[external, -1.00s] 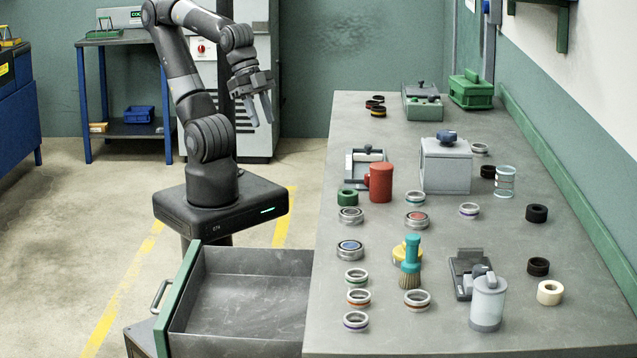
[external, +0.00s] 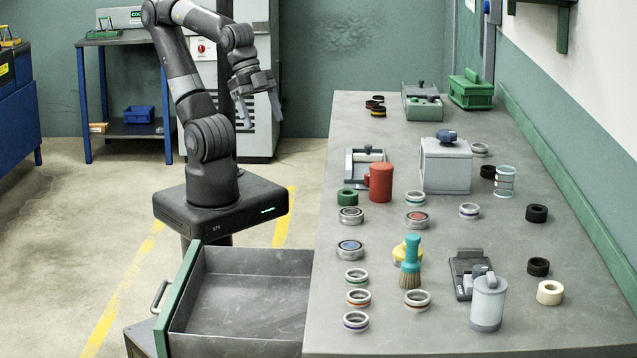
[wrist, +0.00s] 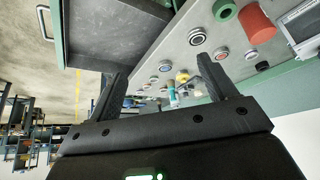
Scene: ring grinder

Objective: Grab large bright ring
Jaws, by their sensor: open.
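Several rings stand on the grey workbench (external: 450,330). Bright metal ones include a plain ring (external: 480,148) at the back, a ring with a purple band (external: 469,210), one with a green band (external: 357,276), and one with a red-brown band (external: 417,299). A cream ring (external: 550,292) sits at the right front. I cannot tell which one is the large bright ring. My gripper (external: 262,119) is open and empty, high and left of the bench, apart from every ring. In the wrist view its two fingers (wrist: 162,82) are spread wide.
An open drawer (external: 240,300) juts out at the bench's left.

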